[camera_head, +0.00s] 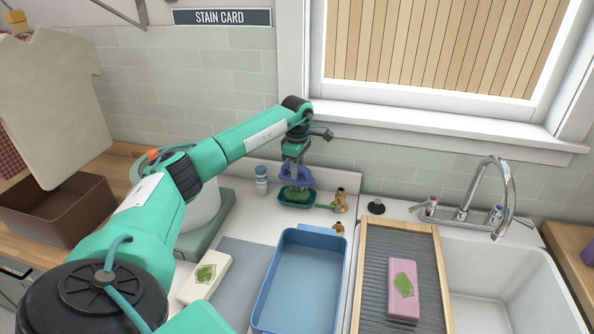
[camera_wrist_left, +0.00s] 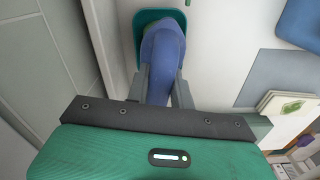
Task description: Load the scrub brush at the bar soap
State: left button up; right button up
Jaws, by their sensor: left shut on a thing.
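My left gripper (camera_head: 295,157) points down at the back of the counter, shut on the blue scrub brush (camera_head: 299,178). In the left wrist view the brush (camera_wrist_left: 162,60) sits between the two grey fingers. Directly below it is a teal soap dish (camera_head: 284,201) with a green bar soap (camera_head: 297,194) in it. The brush is over the soap, and I cannot tell whether the two touch. The brush hides much of the dish (camera_wrist_left: 140,25) in the wrist view. My right gripper is not in view.
A blue tub (camera_head: 305,280), a ribbed washboard (camera_head: 370,250) with a pink leaf-marked block (camera_head: 403,290), and a sink (camera_head: 500,280) lie nearer. A cream leaf-marked block (camera_head: 205,277) lies left.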

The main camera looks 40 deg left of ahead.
pick_arm(q)
jog(key=shift+r+p, duration=1.25)
jog(key=shift+r, duration=0.95)
jog(key=shift+f, duration=0.1)
